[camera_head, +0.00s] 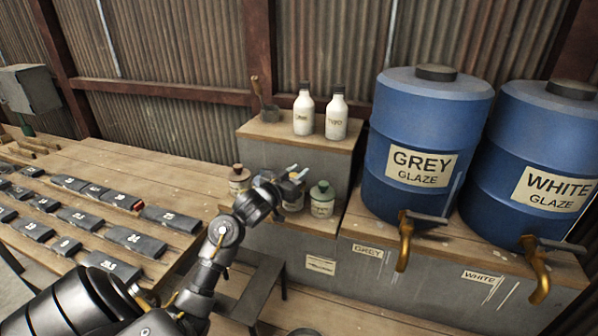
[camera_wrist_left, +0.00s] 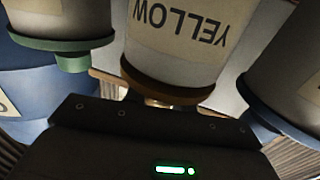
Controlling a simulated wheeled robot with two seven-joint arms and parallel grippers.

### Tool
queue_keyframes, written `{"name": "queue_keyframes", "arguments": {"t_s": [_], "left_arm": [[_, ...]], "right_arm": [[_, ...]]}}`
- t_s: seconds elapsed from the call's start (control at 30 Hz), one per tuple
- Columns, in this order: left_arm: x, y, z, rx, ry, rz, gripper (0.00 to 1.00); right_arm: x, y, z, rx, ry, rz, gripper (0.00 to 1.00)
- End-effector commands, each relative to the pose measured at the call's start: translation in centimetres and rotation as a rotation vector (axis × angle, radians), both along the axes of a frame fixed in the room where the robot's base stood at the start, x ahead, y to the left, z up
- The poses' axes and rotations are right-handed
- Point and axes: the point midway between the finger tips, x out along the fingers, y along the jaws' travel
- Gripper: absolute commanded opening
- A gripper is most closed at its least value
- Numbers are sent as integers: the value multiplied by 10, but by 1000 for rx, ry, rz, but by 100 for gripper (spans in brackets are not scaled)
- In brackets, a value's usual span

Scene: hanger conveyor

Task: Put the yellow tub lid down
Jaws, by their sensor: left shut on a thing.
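The yellow tub (camera_wrist_left: 175,45), labelled YELLOW, appears upside down in the left wrist view. Its orange-yellow lid (camera_wrist_left: 165,86) is at the tub's mouth; I cannot tell whether it is fully seated. My left gripper (camera_head: 292,178) is shut on this lid, with the lid's knob (camera_wrist_left: 160,103) close against the gripper body in the wrist view. In the head view the gripper is over the low shelf among the tubs and hides most of the middle one. My right gripper is not in view.
A brown-lidded tub (camera_head: 238,180) stands left of my gripper, and a green-lidded tub (camera_head: 322,199) close on its right. Two white bottles (camera_head: 304,112) stand on the higher box. Large blue glaze barrels (camera_head: 418,150) are at right. A bench (camera_head: 150,185) with dark numbered bars is at left.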

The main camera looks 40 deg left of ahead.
Motion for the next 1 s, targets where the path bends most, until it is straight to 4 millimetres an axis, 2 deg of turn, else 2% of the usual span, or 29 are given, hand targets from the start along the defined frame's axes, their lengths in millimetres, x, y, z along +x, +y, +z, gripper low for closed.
{"name": "queue_keyframes", "arguments": {"t_s": [0.43,0.47,0.6,0.87,1.0], "left_arm": [[0,0,-8,1,0,0,4],[0,0,-7,1,0,0,28],[0,0,-7,1,0,0,46],[0,0,-7,1,0,1,47],[0,0,-10,0,-2,2,47]], "right_arm": [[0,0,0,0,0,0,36],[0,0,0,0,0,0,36],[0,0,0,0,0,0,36],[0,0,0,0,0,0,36],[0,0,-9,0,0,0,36]]}}
